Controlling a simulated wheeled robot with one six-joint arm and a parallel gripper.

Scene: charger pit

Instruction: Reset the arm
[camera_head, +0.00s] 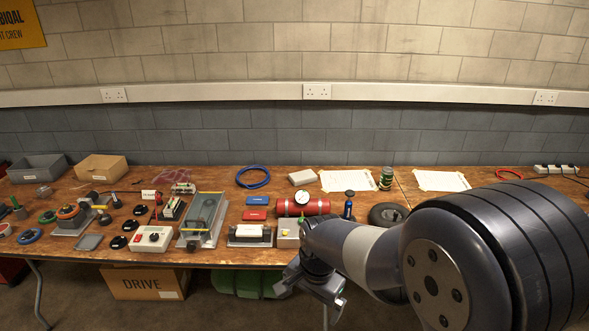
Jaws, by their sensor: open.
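My arm reaches in from the right of the head view, large and close to the camera. My gripper (311,287) is at the arm's far end, low in the picture, in front of the bench's front edge. Its jaws point down and look empty. The arm hides part of the bench's front right and the floor below. The wooden bench (350,212) runs across the whole picture behind the gripper.
The bench holds a red cylinder (318,207), a blue cable coil (253,170), a grey-green device (203,215), a white box with a black knob (151,239) and a dark wheel (387,215). A DRIVE carton (145,284) and a green case (240,283) sit below.

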